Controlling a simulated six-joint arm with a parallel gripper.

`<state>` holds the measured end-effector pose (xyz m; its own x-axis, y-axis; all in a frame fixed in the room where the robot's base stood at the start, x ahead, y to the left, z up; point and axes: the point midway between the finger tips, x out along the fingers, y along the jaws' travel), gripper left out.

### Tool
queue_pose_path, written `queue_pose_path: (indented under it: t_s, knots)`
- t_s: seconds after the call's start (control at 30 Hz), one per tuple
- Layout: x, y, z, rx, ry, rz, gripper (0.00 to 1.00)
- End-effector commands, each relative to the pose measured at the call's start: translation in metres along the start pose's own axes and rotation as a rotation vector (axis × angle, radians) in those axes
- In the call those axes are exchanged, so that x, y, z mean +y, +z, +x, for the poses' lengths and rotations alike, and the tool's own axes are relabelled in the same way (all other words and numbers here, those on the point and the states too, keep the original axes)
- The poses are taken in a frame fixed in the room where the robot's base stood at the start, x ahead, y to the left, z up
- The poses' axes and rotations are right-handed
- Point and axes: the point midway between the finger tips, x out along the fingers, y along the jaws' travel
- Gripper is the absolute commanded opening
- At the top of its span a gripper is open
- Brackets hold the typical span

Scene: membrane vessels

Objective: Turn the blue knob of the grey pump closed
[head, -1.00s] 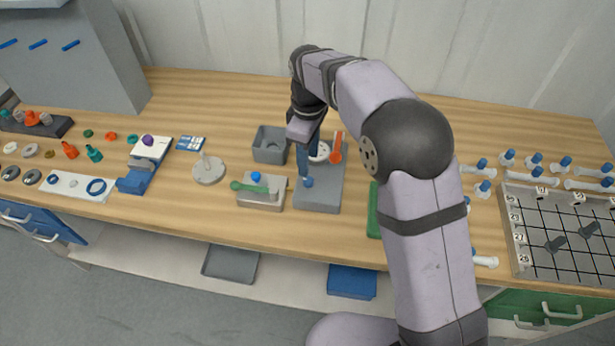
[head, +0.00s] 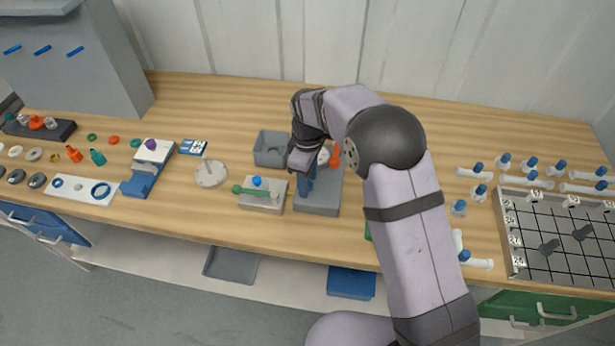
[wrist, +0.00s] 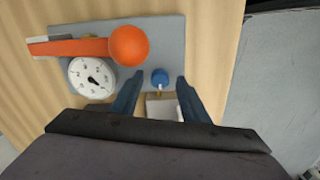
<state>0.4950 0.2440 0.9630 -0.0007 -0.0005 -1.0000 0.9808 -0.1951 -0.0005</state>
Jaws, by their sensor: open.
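The grey pump (head: 318,207) is a flat grey block on the bench, partly hidden behind my gripper in the head view. In the wrist view its grey plate (wrist: 170,35) carries a round white gauge (wrist: 91,77), an orange lever with a ball end (wrist: 128,46) and the blue knob (wrist: 160,77). My gripper (wrist: 155,88) is open, its two blue fingers on either side of the knob in the picture. I cannot tell whether they touch it. In the head view my gripper (head: 306,188) is low over the pump, and the knob is hidden there.
Left of the pump, a light block (head: 262,205) bears a blue ball and a green-handled tool. A grey open box (head: 257,151) stands behind it. A gridded board (head: 530,262) lies at the far right. The bench's back strip is clear.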

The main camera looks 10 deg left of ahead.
Motion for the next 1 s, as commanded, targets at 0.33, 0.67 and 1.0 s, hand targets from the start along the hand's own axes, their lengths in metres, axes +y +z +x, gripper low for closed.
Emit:
queue_pose_path:
  t_s: [0.33, 0.67, 1.0]
  knots:
    - [0.0000, -0.0001, 0.0009, 0.000, 0.000, 0.000, 0.20]
    - [0.0000, -0.0002, 0.0006, 0.000, 0.000, 0.009, 0.01]
    - [0.0006, -0.0007, 0.0005, 0.001, 0.001, 0.142, 0.01]
